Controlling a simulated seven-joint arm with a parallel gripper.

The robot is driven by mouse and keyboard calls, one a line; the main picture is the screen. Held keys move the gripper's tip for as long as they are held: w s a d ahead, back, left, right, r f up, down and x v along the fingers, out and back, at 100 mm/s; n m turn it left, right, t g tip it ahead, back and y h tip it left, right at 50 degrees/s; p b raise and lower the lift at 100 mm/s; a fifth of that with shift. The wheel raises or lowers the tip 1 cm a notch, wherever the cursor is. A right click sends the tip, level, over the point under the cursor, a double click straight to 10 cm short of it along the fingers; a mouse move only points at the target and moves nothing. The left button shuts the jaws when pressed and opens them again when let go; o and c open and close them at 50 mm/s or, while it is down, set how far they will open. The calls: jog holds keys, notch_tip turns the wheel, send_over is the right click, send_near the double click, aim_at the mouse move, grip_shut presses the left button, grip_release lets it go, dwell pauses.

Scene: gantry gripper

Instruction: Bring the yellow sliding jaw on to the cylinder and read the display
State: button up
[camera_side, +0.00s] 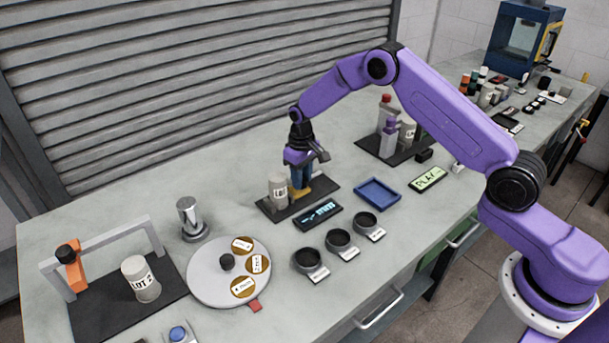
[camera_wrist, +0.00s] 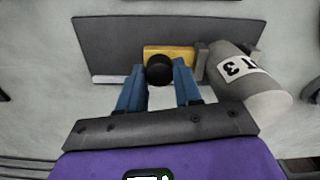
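The yellow sliding jaw (camera_wrist: 182,52) sits on a dark gauge base (camera_wrist: 105,42) and carries a round black knob (camera_wrist: 159,72). My gripper (camera_wrist: 160,74) is down at the jaw, its two blue fingers on either side of the knob and apparently closed on it. The light grey cylinder (camera_wrist: 262,98), with a printed label, stands right beside the jaw; in the side view it (camera_side: 278,192) is left of my fingers. A narrow grey piece shows between jaw and cylinder; I cannot tell whether they touch. The dark display (camera_side: 318,214) shows blue characters too small to read surely.
A blue tray (camera_side: 377,194) and three black round cups (camera_side: 338,239) lie right and front of the gauge. A grey turntable (camera_side: 205,284), a metal post (camera_side: 192,220) and an orange-clamped frame (camera_side: 104,243) stand left. A bottle rack is behind right.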

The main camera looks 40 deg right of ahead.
jog(key=o, duration=0.3)
jog(key=shift+o, duration=0.2)
jog(key=shift+r, duration=0.1)
notch_tip(320, 180, up, 17)
jog(key=shift+r, duration=0.15)
dwell(0.9)
jog(key=s+a+r+n, duration=0.3)
jog(key=s+a, duration=0.1)
jog(key=s, duration=0.7)
jog(key=s+a+r+n, duration=0.2)
jog(key=s+a, duration=0.1)
jog(key=s, duration=0.8)
jog(key=s+d+f+n, duration=0.1)
jog(key=s+d, duration=0.3)
jog(key=s, duration=0.7)
jog(key=s+d+f+n, duration=0.1)
jog(key=s+d+n, duration=0.2)
jog(key=s, duration=0.7)
jog(key=shift+s+d+n, duration=0.35)
jog(key=shift+d+n, duration=0.05)
jog(key=shift+n, duration=0.3)
